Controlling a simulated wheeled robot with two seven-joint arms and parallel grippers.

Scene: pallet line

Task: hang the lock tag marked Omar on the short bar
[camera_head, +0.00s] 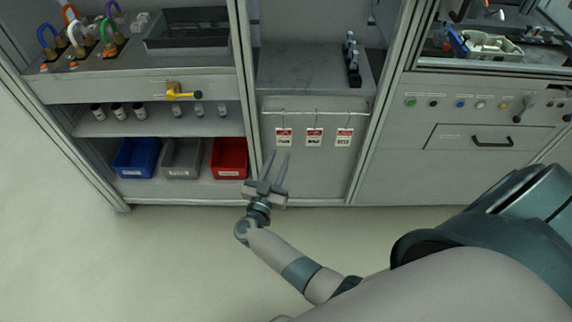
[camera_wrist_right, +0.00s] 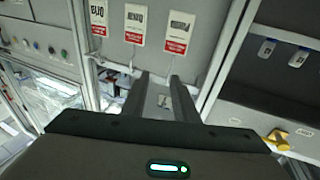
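Three white lock tags with red bands hang in a row from a thin rail (camera_head: 300,112) on the grey panel: a left tag (camera_head: 284,138), a middle tag (camera_head: 314,137) and a right tag (camera_head: 344,137). The right wrist view shows them upside down, one of them at the top centre (camera_wrist_right: 135,24). Their names are too small to read, so I cannot tell which is Omar. My right gripper (camera_head: 277,154) is open and empty, just below and left of the left tag. I cannot pick out the short bar for certain. My left gripper is not in view.
Left shelves hold a blue bin (camera_head: 136,157), a grey bin (camera_head: 182,158) and a red bin (camera_head: 229,158). A yellow handle (camera_head: 181,92) sticks out from the shelf front. Several coloured padlocks stand above. A black drawer handle (camera_head: 492,141) is at right. The floor in front is clear.

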